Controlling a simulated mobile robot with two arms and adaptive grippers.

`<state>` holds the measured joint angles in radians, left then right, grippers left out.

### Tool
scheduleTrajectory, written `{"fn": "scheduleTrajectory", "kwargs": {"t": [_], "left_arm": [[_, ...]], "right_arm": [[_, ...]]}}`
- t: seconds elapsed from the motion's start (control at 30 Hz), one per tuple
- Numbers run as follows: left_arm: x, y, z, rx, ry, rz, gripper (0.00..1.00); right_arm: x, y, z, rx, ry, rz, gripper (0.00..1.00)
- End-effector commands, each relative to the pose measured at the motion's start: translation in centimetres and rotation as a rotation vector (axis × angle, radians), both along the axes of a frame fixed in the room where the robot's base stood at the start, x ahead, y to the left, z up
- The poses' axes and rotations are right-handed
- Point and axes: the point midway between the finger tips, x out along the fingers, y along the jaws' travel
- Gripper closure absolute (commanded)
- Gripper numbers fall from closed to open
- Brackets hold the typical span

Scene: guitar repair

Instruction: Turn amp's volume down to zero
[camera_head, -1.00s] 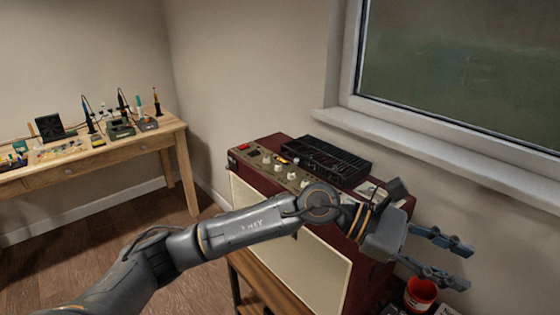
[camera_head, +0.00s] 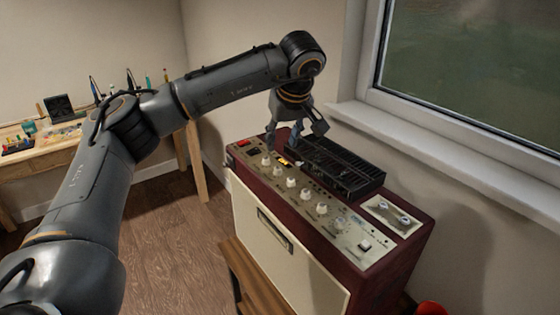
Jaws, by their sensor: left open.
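The amp (camera_head: 385,258) is a dark red cabinet with a cream front, standing below the window. Its top control panel (camera_head: 333,228) carries a row of several cream knobs (camera_head: 291,182), a red switch at the left end and a white switch at the right end. I cannot read which knob is the volume. My left gripper (camera_head: 293,146) points down over the left part of the panel, its fingers apart and empty. One finger is near the leftmost knobs (camera_head: 266,161); I cannot tell if it touches. My right gripper is not in view.
A black slatted tray or grille (camera_head: 340,168) lies on the amp's top behind the knobs, close to my left gripper. The window sill (camera_head: 440,150) runs behind. A wooden workbench (camera_head: 60,160) with soldering tools stands at the left. A red container (camera_head: 430,307) is at the lower right.

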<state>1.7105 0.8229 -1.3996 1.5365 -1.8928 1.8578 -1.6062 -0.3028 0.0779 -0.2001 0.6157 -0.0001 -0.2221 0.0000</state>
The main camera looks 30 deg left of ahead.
Motion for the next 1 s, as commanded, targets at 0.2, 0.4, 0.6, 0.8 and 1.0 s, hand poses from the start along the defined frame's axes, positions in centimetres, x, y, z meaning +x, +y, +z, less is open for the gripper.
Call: {"fn": "scheduleTrajectory", "kwargs": {"t": [0.2,0.4,0.6,0.8,1.0], "left_arm": [[1.1,1.5,-4.5,-0.001,0.005,0.001,0.58],[1.9,2.4,-7.7,-0.002,0.002,0.000,0.58],[2.4,3.0,-9.3,-0.002,0.001,0.000,0.58],[2.5,3.0,-9.6,-0.003,-0.001,-0.001,0.58],[2.4,3.0,-9.5,-0.003,0.000,-0.001,0.75]], "right_arm": [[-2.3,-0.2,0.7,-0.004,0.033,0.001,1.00],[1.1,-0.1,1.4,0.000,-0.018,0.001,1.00],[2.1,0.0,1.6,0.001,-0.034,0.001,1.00],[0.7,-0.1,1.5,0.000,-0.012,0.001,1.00],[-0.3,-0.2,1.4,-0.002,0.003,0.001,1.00]]}}
